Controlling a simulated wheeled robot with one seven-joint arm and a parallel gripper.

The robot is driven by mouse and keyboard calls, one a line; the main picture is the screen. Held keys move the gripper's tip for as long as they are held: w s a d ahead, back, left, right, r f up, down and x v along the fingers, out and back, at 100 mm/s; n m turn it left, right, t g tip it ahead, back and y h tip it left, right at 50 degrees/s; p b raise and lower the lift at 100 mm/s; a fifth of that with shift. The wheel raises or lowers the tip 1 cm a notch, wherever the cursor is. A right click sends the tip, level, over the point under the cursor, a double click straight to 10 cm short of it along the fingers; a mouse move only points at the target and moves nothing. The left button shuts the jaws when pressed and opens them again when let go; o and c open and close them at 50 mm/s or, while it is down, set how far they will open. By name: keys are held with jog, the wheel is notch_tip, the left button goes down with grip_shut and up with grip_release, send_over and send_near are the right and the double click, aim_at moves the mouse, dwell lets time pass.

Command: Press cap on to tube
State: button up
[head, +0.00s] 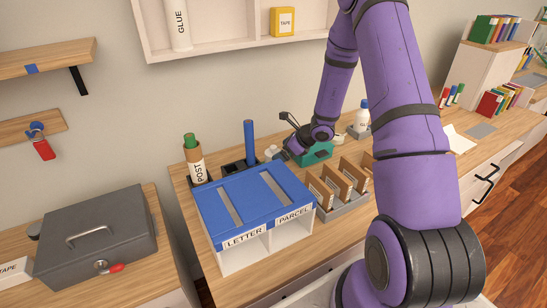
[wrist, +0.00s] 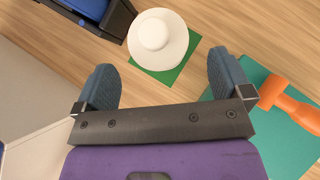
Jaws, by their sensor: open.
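The white round cap (wrist: 158,35) with a raised knob sits on a green square (wrist: 178,74) in the wrist view. In the head view the cap (head: 271,151) shows small beside my gripper (head: 281,156). My gripper (wrist: 160,80) is open and empty, its two blue-grey fingers apart. The cap lies just beyond the fingertips in the picture, not between them. A cardboard tube marked POST (head: 196,165), with green at its top, stands upright at the left. A blue tube (head: 249,142) stands upright in a black holder (head: 233,167).
A blue-topped LETTER and PARCEL box (head: 257,200) stands in front. Wooden dividers (head: 337,184) stand right of it. A teal surface (wrist: 255,125) with an orange-handled object (wrist: 290,105) lies right of my gripper. The black holder (wrist: 85,22) is near the cap.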

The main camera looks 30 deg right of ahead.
jog(key=x, duration=0.5)
jog(key=shift+f, duration=0.2)
jog(key=c, duration=1)
